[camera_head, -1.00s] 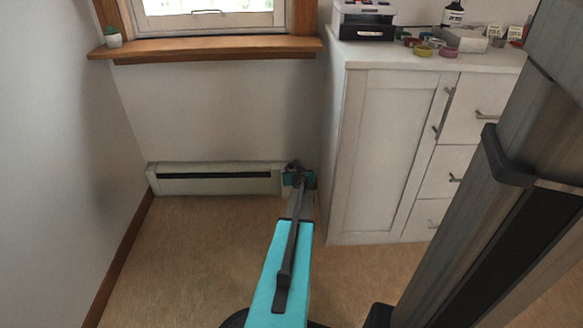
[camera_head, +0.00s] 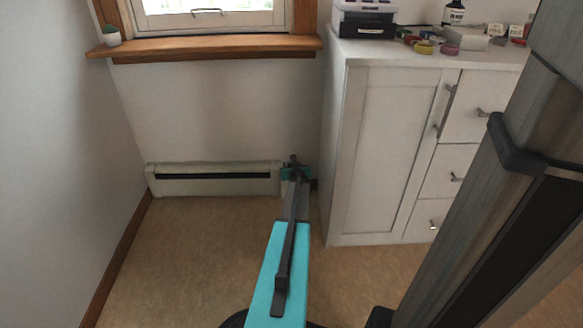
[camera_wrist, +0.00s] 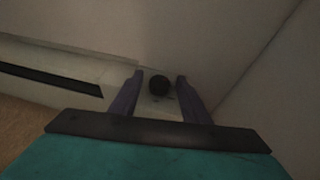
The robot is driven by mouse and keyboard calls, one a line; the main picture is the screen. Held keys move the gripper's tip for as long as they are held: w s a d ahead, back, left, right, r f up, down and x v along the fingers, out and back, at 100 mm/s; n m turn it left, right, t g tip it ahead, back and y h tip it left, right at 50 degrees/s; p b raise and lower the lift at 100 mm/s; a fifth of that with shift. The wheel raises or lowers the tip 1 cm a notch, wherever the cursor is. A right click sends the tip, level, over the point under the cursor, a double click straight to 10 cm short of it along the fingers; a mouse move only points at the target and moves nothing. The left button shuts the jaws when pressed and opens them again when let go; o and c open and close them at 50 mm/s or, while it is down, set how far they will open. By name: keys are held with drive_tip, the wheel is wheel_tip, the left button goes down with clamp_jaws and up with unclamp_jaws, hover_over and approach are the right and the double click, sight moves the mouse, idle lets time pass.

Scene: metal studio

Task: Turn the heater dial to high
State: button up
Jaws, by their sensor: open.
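The heater (camera_head: 215,178) is a long, low white unit with a dark slot, against the wall under the window. Its dial (camera_wrist: 159,85) shows in the wrist view as a round black knob on the heater's end panel. My gripper (camera_wrist: 160,78) is open, with one purple-grey finger on each side of the dial. I cannot tell whether the fingers touch it. In the head view my gripper (camera_head: 295,165) is at the heater's right end and hides the dial there. The dial's setting is too dark and small to read.
A white cabinet (camera_head: 375,150) stands close to the right of the heater's end, with several small items on top. The tan floor in front of the heater is clear.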

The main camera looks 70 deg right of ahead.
drive_tip(key=shift+c, duration=0.4)
drive_tip(key=c, duration=0.9)
drive_tip(key=shift+c, duration=0.2)
